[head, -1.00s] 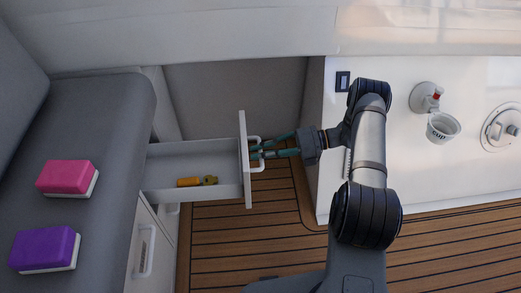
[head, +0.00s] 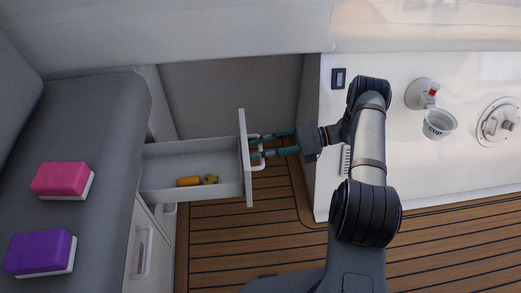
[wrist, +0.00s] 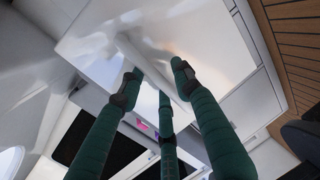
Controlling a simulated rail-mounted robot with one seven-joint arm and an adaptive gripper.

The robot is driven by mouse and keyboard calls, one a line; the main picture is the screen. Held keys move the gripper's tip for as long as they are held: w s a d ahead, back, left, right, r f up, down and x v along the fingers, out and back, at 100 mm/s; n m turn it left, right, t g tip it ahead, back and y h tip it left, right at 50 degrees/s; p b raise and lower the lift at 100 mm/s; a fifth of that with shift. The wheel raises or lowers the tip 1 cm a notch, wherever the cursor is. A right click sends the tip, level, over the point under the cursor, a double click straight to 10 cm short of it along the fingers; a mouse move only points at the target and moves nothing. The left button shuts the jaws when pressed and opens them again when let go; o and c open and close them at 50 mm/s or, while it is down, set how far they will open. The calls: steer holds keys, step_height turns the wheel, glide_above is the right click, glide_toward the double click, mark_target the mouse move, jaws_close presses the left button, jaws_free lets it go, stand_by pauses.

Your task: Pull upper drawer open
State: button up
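The upper drawer (head: 246,190) stands pulled well out of the grey bench in the head view, with its inside showing. Its white front carries a pale handle (head: 260,166) facing my gripper. My gripper (head: 254,149) is at this handle, its teal fingers spread apart on either side of the bar and pointing left. In the wrist view, the dark-tipped green fingers are apart around the pale handle bar (wrist: 147,60), with a gap between them. The fingers look open; any light contact with the bar cannot be told.
An orange-yellow tool-like item (head: 196,181) lies in the drawer. A lower cupboard front (head: 143,251) with a handle sits below. Pink (head: 62,178) and purple (head: 40,251) blocks lie on the bench seat (head: 108,130). A white counter (head: 420,170) with a cup (head: 438,125) is at right.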

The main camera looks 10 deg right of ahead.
steer(key=v, duration=1.2)
steer(key=x, duration=1.2)
steer(key=shift+a, duration=0.35)
